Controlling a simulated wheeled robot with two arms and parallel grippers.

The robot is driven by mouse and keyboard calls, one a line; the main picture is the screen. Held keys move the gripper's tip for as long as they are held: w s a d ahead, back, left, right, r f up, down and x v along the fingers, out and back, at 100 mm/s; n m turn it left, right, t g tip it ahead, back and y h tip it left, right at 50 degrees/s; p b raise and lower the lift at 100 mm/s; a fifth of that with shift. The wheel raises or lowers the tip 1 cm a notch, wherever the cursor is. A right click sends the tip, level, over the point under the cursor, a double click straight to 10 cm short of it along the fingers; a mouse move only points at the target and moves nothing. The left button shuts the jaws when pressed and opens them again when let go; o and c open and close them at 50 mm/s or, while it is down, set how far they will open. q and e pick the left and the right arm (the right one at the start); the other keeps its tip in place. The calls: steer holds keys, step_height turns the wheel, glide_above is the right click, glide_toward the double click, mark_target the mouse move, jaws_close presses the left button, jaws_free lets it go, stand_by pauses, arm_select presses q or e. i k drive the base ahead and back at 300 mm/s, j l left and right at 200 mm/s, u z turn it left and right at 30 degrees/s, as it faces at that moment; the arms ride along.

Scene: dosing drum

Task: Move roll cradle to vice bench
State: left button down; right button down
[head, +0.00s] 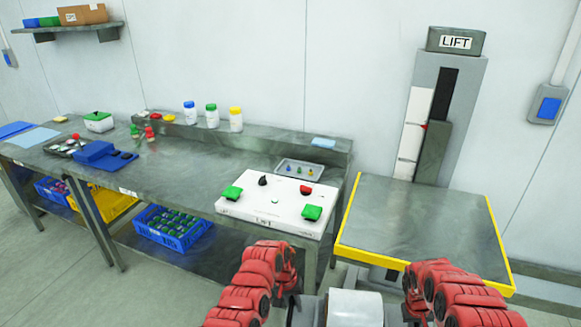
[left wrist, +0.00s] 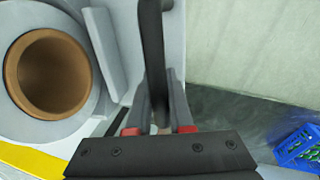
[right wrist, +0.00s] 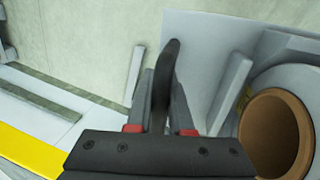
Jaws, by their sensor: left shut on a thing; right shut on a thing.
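The roll cradle shows at the bottom middle of the head view, bearing a white roll (head: 356,310), cut off by the lower edge. My left gripper (left wrist: 158,115) is shut on a dark upright handle of the cradle. The left wrist view shows the cradle's grey end plate (left wrist: 103,50) and the roll's brown core (left wrist: 47,75). My right gripper (right wrist: 161,115) is shut on the other dark handle. The right wrist view shows the same roll's core (right wrist: 272,135) and a grey plate (right wrist: 205,50). No vice shows on any bench in view.
A long grey workbench (head: 190,170) with bottles, trays and a white board (head: 270,205) runs along the wall at left. A yellow-edged table (head: 425,225) stands before the lift column (head: 435,120) at right. Blue crates (head: 170,227) sit under the workbench. Floor is clear at lower left.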

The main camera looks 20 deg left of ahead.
mark_target(186, 166)
steer(key=j+u, duration=0.1)
steer(key=u, duration=0.9)
steer(key=i+j, duration=0.15)
steer(key=j, duration=0.2)
steer(key=i+j, duration=0.2)
steer(key=j, duration=0.15)
steer(key=i+j+u, duration=0.1)
steer(key=j, duration=0.25)
steer(key=i, duration=0.05)
